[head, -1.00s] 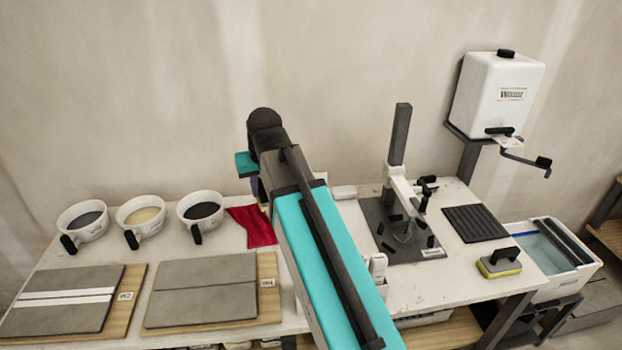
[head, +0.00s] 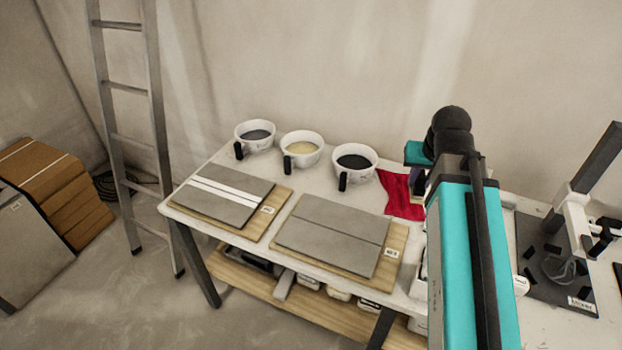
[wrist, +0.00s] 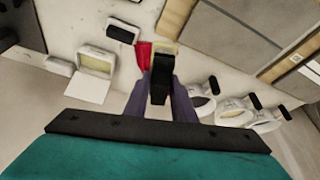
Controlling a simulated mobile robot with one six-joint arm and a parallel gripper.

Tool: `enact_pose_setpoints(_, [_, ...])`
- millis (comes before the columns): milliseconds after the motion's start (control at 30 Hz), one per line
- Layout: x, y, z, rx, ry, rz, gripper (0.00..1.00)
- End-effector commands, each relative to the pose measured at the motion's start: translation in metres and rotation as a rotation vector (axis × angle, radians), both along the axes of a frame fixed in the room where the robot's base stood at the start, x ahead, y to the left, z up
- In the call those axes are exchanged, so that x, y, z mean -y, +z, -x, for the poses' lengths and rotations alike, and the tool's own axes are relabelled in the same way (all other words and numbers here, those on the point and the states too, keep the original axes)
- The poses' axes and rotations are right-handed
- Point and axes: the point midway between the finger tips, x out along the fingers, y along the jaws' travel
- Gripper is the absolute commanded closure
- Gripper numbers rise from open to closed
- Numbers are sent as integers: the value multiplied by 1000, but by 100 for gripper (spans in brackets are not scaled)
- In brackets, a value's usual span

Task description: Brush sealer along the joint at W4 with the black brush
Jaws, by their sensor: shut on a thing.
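My gripper (wrist: 160,88) is shut on the black brush (wrist: 160,70), which stands out between the purple fingers in the wrist view. Its pale tip lies just beyond the fingers. In the head view my gripper (head: 419,184) is partly hidden behind my arm, above the table near the red cloth, and the brush cannot be made out. The right-hand board (head: 401,242) bears a small tag that looks like W4 (head: 392,252). Its grey tiles (head: 330,240) meet at a thin dark joint (head: 340,232). My gripper is right of and behind this board, apart from it.
Three white pots with black handles hold grey (head: 255,144), cream (head: 302,162) and dark (head: 354,175) contents behind the boards. The red cloth (head: 400,198) lies right of them. A left board (head: 277,213) has white-striped tiles. A ladder (head: 128,120) stands left of the table.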

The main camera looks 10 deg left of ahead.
Motion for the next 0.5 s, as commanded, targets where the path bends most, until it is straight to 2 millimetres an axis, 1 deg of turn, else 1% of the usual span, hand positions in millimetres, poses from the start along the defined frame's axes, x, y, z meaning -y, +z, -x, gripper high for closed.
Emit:
enact_pose_setpoints(33, [-1, -8, 9, -2, 1, -1, 99])
enact_pose_setpoints(200, [-1, -22, 20, -1, 3, 0, 99])
enact_pose_setpoints(300, [-1, -26, 23, -1, 3, 0, 99])
enact_pose_setpoints(500, [-1, -26, 22, -1, 3, 0, 99])
